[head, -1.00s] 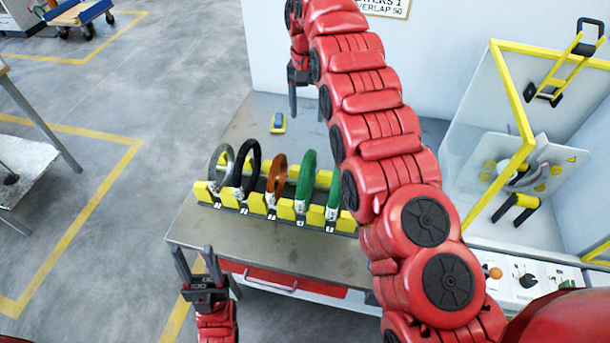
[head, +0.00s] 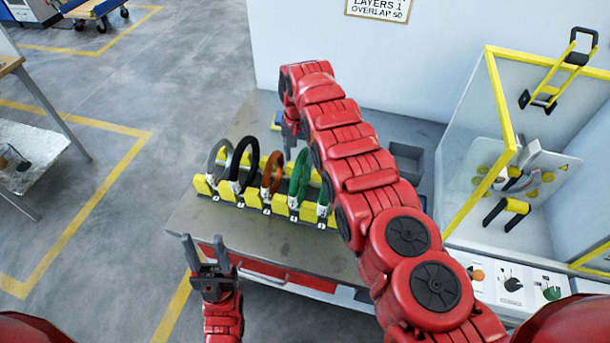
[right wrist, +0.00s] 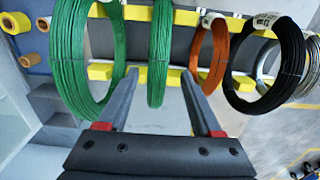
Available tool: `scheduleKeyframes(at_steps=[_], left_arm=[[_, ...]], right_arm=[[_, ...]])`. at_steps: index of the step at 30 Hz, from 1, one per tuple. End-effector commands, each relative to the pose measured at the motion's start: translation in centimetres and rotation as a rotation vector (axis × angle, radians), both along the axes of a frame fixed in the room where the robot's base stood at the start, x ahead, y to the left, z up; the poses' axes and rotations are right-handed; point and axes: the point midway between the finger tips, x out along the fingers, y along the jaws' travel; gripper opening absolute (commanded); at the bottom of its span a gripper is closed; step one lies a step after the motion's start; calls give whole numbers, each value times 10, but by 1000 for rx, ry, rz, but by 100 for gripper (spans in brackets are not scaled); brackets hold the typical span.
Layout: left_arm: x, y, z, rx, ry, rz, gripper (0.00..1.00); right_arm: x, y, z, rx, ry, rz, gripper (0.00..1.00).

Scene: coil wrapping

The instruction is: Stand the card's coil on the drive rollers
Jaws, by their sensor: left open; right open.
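Several coils stand upright in a yellow and black rack (head: 225,196) on the table: silver (head: 212,178), black (head: 236,180), orange (head: 272,174), green (head: 300,172) and a second green one (head: 323,196) partly behind my right arm. My right gripper (head: 290,140) is behind the rack, open and empty. In the right wrist view its fingers (right wrist: 160,80) point at the rack, with a narrow-looking green coil (right wrist: 162,40) in line with the gap. My left gripper (head: 207,256) is open and empty before the table. Yellow rollers (head: 490,172) show inside the glazed machine; I cannot tell which are driven.
A wall card (head: 378,8) reads "LAYERS 1 OVERLAP 50"; its top is cut off. The machine's yellow-framed guard (head: 505,100) stands at right, above a control panel (head: 510,284). A grey bin (head: 407,160) is at the table's back right. The table's front left is clear.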

Motion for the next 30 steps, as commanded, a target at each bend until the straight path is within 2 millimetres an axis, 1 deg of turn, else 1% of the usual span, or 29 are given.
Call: scheduleKeyframes(at_steps=[1,4,10,11,15,17,18,20,21,22,30], left_arm=[[0,0,4,0,0,0,50],[0,0,5,0,0,0,50],[0,0,4,0,0,0,50],[0,0,4,0,0,0,50],[0,0,4,0,0,0,50],[0,0,4,0,0,0,50],[0,0,4,0,0,0,50],[0,0,4,0,0,0,50],[0,0,4,0,0,0,50],[0,0,4,0,0,0,50],[0,0,4,0,0,0,50]], right_arm=[[-3,2,-8,-2,6,0,66],[-5,5,-20,-1,3,-1,66],[-5,5,-21,0,0,-1,66],[-5,5,-21,0,0,-1,63],[-5,5,-21,0,0,-1,37],[-5,5,-21,-1,0,-1,27],[-5,5,-21,0,0,-1,19],[-4,5,-21,-1,0,-1,9],[-4,5,-21,-1,0,-1,1],[-4,5,-21,-1,0,-1,0],[-4,5,-21,-1,0,-1,0]])
